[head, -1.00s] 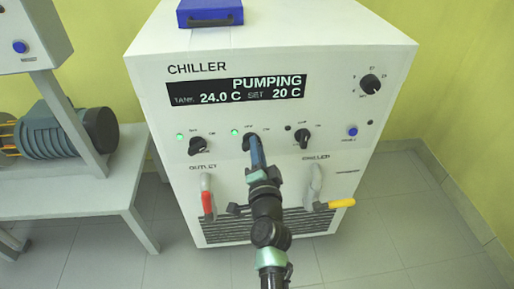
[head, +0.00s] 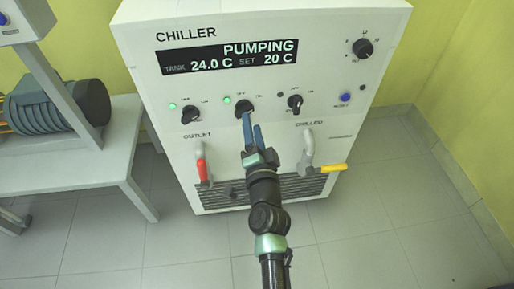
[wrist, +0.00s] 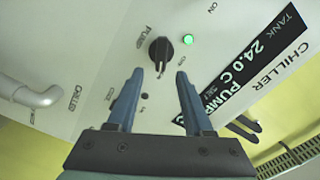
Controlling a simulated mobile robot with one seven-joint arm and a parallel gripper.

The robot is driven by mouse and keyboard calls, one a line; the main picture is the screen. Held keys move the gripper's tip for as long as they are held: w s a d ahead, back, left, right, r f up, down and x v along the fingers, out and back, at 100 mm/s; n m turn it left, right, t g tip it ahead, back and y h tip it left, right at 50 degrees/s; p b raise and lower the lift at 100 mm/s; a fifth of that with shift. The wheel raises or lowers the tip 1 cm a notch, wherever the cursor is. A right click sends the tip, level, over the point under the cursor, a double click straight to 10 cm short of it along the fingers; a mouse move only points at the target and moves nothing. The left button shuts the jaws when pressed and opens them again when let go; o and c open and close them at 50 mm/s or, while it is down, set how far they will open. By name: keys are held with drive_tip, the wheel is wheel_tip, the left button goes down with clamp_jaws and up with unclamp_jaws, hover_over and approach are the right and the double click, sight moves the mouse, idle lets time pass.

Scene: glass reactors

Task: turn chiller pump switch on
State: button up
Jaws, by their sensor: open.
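The chiller's pump switch (head: 244,108) is a black rotary knob in the middle of the knob row. In the wrist view the pump switch (wrist: 160,53) sits by a "PUMP" label. A green lamp (head: 227,100) beside it is lit; this lamp also shows in the wrist view (wrist: 189,40). The chiller display (head: 228,57) reads "PUMPING", tank 24.0 C, set 20 C. My gripper (head: 252,121) is open and empty just in front of and below the knob. In the wrist view the blue fingers (wrist: 159,72) are apart, with the knob beyond their tips, not between them.
A left knob (head: 190,114) has a lit green lamp; a right knob (head: 295,103) has a dark one. A red-handled outlet valve (head: 201,170) and a yellow-handled valve (head: 333,168) flank my arm. A bench (head: 85,155) stands left. The floor at right is clear.

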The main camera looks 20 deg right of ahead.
drive_tip(key=v, duration=0.8)
drive_tip(key=shift+s+p, duration=0.3)
drive_tip(key=shift+p, duration=0.1)
drive_tip(key=shift+a, duration=0.1)
drive_tip(key=w+a+r+n+t+y, duration=0.2)
drive_tip(key=a+r+n, duration=0.15)
drive_tip(key=r, duration=0.65)
drive_tip(key=w+a+r+n+t+y, duration=0.1)
drive_tip(key=a+r+n+t, duration=0.2)
drive_tip(key=r, duration=0.8)
drive_tip(key=w+a+r+n+t+y, duration=0.15)
drive_tip(key=a+r+n, duration=0.3)
drive_tip(key=r, duration=0.55)
drive_tip(key=s+a+r+n+t, duration=0.25)
drive_tip(key=s+r, duration=0.45)
drive_tip(key=r, duration=0.4)
drive_tip(key=s+a+r+n+t, duration=0.1)
drive_tip(key=s+a+r+n, duration=0.15)
drive_tip(key=s+r, duration=0.65)
drive_tip(key=w+r+p, duration=0.3)
drive_tip(key=r+p, duration=2.9)
drive_tip(key=r, duration=0.1)
drive_tip(key=shift+w+r+m, duration=0.2)
drive_tip(key=shift+r+m, duration=0.1)
drive_tip(key=shift+a+y, duration=0.15)
drive_tip(key=shift+y, duration=0.1)
